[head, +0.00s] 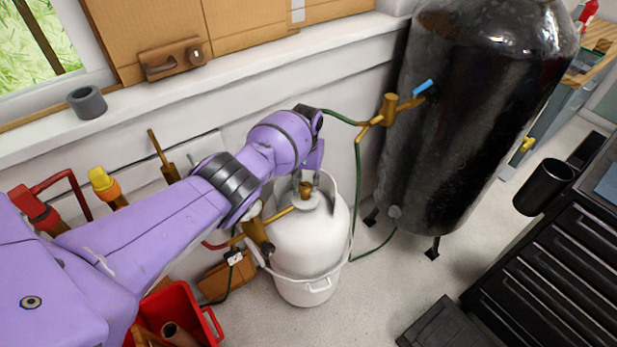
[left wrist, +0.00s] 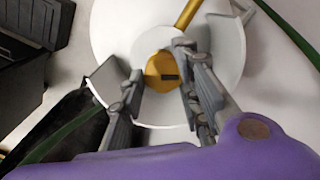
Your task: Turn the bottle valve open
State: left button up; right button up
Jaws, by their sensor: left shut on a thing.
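The white gas bottle (head: 310,245) stands upright on the floor by the wall. Its brass valve (head: 306,189) is on top, with a brass pipe running off to the left. My left gripper (head: 302,180) reaches down from above, its fingers around the valve. In the left wrist view the round brass valve knob (left wrist: 160,73) with a dark slot sits between the fingertips of my left gripper (left wrist: 160,65), which is shut on it. The fingers hide the knob's sides. My right gripper is not in view.
A big dark tank (head: 480,120) stands right of the bottle, linked by brass fittings (head: 390,108) and a green hose (head: 357,190). A red bin (head: 212,325) is at front left, a black drawer cabinet (head: 550,260) at right. Bare floor lies around the bottle's front.

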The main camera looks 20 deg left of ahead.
aim_at(308, 186)
pick_arm(q)
jog(key=shift+d+f, duration=0.15)
jog(key=shift+d, duration=0.15)
jog(key=o, duration=1.1)
jog(key=shift+a, duration=0.15)
jog(key=shift+w+r, duration=0.1)
jog(key=shift+r, duration=0.55)
notch_tip(308, 186, up, 11)
jog(key=shift+f, duration=0.1)
